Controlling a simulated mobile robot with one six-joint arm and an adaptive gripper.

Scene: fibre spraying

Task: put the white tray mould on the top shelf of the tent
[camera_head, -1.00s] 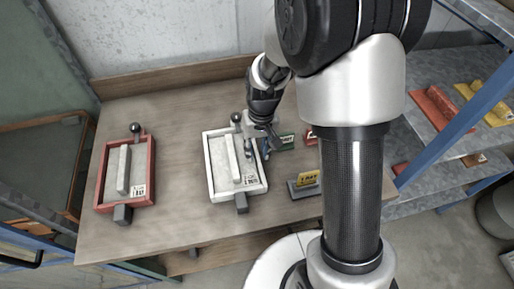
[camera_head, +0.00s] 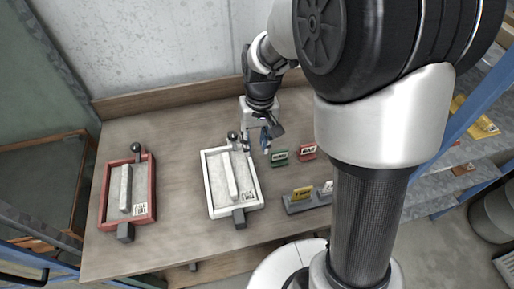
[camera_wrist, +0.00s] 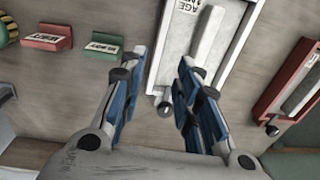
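The white tray mould (camera_head: 211,186) lies flat on the wooden table, with a pale bar inside, a label, a dark ball knob at its far end and a grey block at its near end. My gripper (camera_head: 256,146) is at the mould's far end, close to the knob. In the wrist view my gripper (camera_wrist: 162,58) has its two blue-padded fingers apart. The white tray mould (camera_wrist: 172,48) shows beyond the fingertips, and its dark knob appears in the gap between them. Nothing is held. I cannot surely make out the tent or its top shelf.
A red tray mould (camera_head: 152,186) lies to the left on the table (camera_head: 180,150). Green (camera_head: 280,157) and red (camera_head: 307,151) label blocks and a grey stand (camera_head: 300,205) with cards are to the right. A blue-framed rack stands at right, partly behind my arm.

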